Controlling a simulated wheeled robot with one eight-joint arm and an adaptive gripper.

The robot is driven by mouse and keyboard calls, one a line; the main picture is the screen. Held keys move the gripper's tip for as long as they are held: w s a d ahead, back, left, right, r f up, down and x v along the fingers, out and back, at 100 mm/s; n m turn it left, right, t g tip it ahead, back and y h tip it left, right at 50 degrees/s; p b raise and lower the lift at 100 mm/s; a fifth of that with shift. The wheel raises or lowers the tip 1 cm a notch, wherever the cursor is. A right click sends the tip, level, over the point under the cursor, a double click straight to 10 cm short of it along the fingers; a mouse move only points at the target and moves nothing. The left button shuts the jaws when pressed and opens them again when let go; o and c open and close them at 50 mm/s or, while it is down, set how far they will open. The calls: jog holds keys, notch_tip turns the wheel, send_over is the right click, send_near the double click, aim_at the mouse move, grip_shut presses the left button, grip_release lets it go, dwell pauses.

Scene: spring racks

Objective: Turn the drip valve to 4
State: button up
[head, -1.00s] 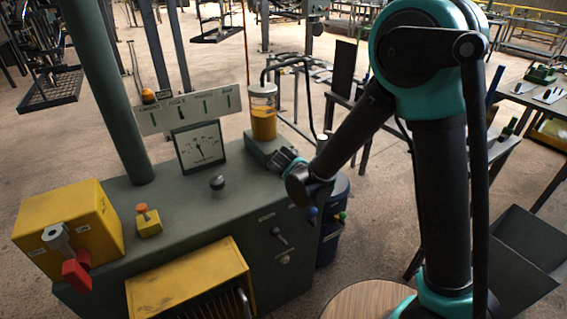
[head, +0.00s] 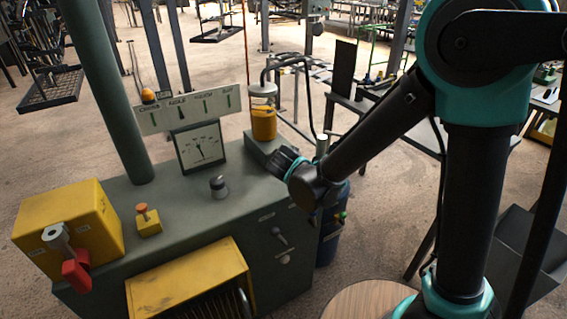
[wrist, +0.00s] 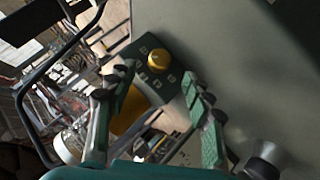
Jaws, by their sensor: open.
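A round yellow knob (wrist: 158,60), which looks like the drip valve, sits on a dark green plate with several small pale marks around it in the wrist view. The marks are too small to read. In the head view the knob is hidden behind my gripper (head: 284,161), at the block under the oil jar (head: 263,124). In the wrist view my gripper (wrist: 160,88) is open. Its two fingers are spread, with the knob beyond the gap between the tips, and I see no contact. The amber jar also shows in the wrist view (wrist: 131,110), partly behind the left finger.
The green cabinet (head: 180,225) carries a dial gauge (head: 201,146), a black knob (head: 218,187), an orange button (head: 147,216) and a yellow box with a red lever (head: 76,268). A bent black hose (head: 309,85) rises beside the jar.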

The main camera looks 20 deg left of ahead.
jog(key=shift+v, duration=2.95)
jog(key=w+d+f+m+g+h, duration=0.1)
jog(key=d+m, duration=0.1)
jog(key=d, duration=0.6)
jog(key=w+d+f+m+g+h, duration=0.1)
jog(key=d+m, duration=0.1)
jog(key=d, duration=0.6)
jog(key=w+d+f+m+h, duration=0.1)
jog(key=w+d+m+h, duration=0.1)
jog(key=d, duration=0.6)
jog(key=s+d+f+m+g, duration=0.2)
jog(key=s+d, duration=0.4)
jog(key=d, duration=0.3)
jog(key=s+d+f+m+g, duration=0.2)
jog(key=s+d+m, duration=0.3)
jog(key=d, duration=0.4)
jog(key=shift+s+d+f, duration=0.15)
jog(key=shift+s+f, duration=0.65)
jog(key=shift+f, duration=0.1)
